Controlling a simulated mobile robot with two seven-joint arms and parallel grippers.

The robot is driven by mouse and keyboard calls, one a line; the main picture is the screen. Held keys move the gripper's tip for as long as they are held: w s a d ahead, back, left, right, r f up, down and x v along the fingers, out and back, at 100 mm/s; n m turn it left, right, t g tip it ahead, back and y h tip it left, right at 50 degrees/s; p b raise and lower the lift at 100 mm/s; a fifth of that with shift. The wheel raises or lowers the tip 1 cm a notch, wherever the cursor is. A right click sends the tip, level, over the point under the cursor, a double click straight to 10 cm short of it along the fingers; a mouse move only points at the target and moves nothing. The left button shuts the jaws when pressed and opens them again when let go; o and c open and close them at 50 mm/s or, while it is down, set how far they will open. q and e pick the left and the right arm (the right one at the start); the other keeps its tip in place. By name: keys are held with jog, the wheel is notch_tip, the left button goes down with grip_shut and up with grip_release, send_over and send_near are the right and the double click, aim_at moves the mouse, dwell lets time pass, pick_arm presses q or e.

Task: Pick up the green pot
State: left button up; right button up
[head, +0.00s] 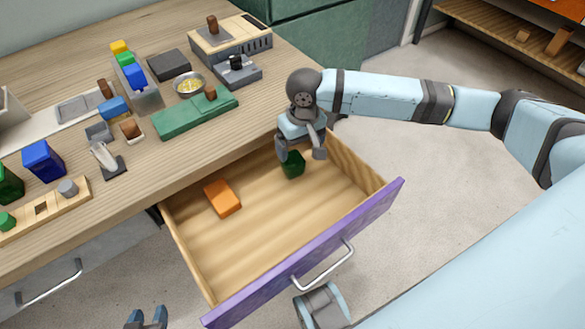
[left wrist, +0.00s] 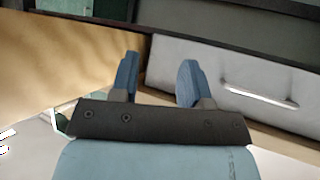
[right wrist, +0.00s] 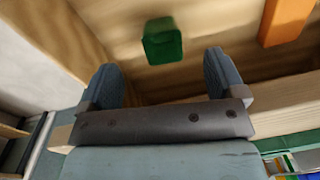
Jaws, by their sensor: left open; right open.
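The green pot (head: 292,165) is a small dark green container in the back right part of the open drawer. My right gripper (head: 301,152) is open just above it, and its fingers partly cover it in the head view. In the right wrist view the green pot (right wrist: 162,41) lies beyond the fingertips, roughly between them and apart from both. My right gripper (right wrist: 162,75) holds nothing. My left gripper (head: 147,318) is at the bottom edge of the head view, in front of the desk. It is open and empty in the left wrist view (left wrist: 158,75).
The drawer (head: 260,230) is pulled out, with a purple front (head: 310,258) and a handle. An orange block (head: 222,198) lies to the pot's left in it. The desk (head: 150,190) above holds several blocks, a bowl (head: 189,84) and a green case (head: 196,116).

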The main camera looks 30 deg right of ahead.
send_over(297, 170)
notch_tip(297, 170, down, 4)
jog(key=shift+d+f+b, duration=0.15)
jog(key=shift+b, duration=0.2)
notch_tip(297, 170, down, 5)
jog(key=shift+f+b, duration=0.1)
jog(key=shift+b, duration=0.85)
jog(key=shift+f, duration=0.2)
jog(key=c, duration=1.1)
pick_arm(q)
jog(key=shift+w+d, duration=0.15)
jog(key=shift+d, duration=0.1)
pick_arm(e)
jog(key=shift+r, duration=0.15)
